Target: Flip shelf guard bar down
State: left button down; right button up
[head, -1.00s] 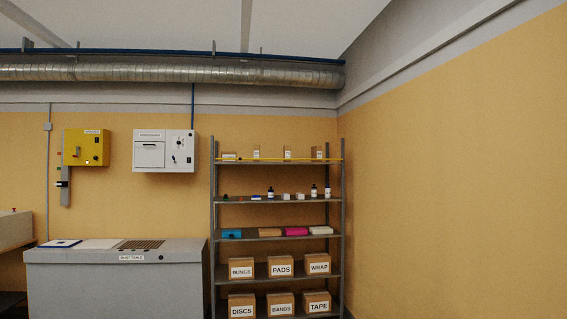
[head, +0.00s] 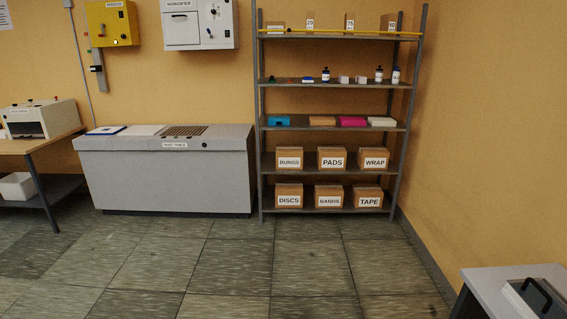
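The grey metal shelf unit (head: 258,110) stands against the back wall, near the right corner. A thin yellow guard bar (head: 340,34) runs level across the front of its top shelf, in front of several small cardboard boxes. The bar looks closed across the full width. Neither of my grippers shows in the head view.
A grey dust table (head: 165,180) stands left of the shelf. A wooden bench (head: 40,148) is at far left, and a grey table (head: 490,290) is at the lower right. The tiled floor (head: 230,265) in front of the shelf is clear.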

aim_at(289, 30)
jog(key=i, duration=2.4)
jog(key=i+j+z, duration=0.1)
jog(key=i+z, duration=0.15)
jog(key=i, duration=0.4)
jog(key=i+j+z, duration=0.25)
jog(key=i, duration=0.35)
jog(key=i+j+z, duration=0.25)
jog(key=i, duration=0.35)
jog(key=i+j+z, duration=0.25)
jog(key=i+j, duration=0.3)
